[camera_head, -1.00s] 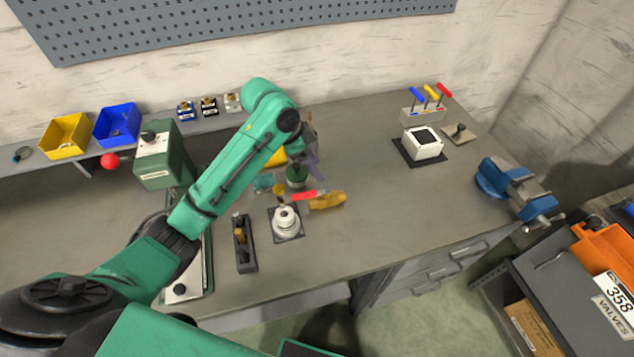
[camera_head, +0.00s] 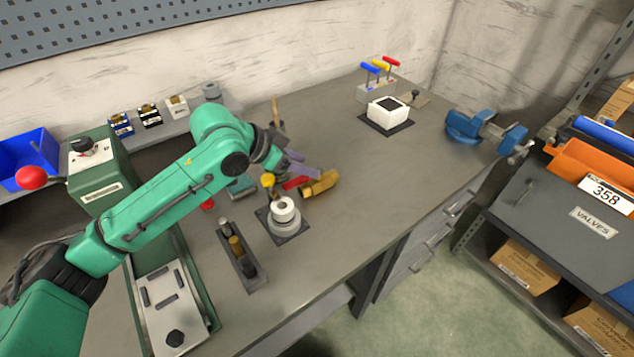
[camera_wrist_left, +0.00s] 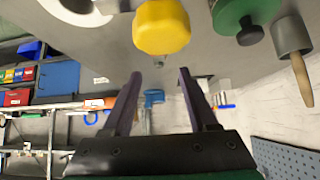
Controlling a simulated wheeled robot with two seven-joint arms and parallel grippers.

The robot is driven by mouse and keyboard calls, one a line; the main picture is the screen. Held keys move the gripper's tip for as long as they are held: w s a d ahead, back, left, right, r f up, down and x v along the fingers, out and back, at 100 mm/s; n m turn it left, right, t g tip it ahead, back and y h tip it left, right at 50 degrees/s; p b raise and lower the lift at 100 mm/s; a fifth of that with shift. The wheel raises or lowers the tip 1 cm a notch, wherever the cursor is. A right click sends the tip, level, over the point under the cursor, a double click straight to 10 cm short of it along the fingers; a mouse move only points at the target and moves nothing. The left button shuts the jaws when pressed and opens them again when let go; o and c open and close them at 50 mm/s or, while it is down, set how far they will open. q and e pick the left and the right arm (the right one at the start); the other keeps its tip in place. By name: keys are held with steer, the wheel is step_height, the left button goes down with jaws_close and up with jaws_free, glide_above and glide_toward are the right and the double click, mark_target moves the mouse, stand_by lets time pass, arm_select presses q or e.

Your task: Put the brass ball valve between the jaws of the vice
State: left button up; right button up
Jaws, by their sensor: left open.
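The brass ball valve (camera_head: 320,184), with a red lever (camera_head: 295,183), lies on the workbench in the middle of the head view. My left gripper (camera_head: 304,168) is open and just above and behind it in that picture, its purple fingers partly covering the lever area. In the left wrist view the gripper (camera_wrist_left: 160,75) has its two fingers spread with nothing between them. A yellow knob-like thing (camera_wrist_left: 162,27) is close above the fingertips there; I cannot tell whether it is the valve. The blue vice (camera_head: 487,130) stands at the bench's right end. My right gripper is out of view.
A white ring-shaped part (camera_head: 284,210) on a dark pad and a narrow tool tray (camera_head: 240,256) stand in front of the valve. A white box (camera_head: 388,111) and a screwdriver rack (camera_head: 376,92) are at the back. Bench between valve and vice is clear.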

mark_target(319, 181)
arm_select(q)
steer(key=x, duration=0.5)
steer(key=shift+p, duration=0.3)
steer(key=shift+s+a, duration=0.1)
jaws_close()
steer(key=shift+r, duration=0.1)
stand_by(0.7)
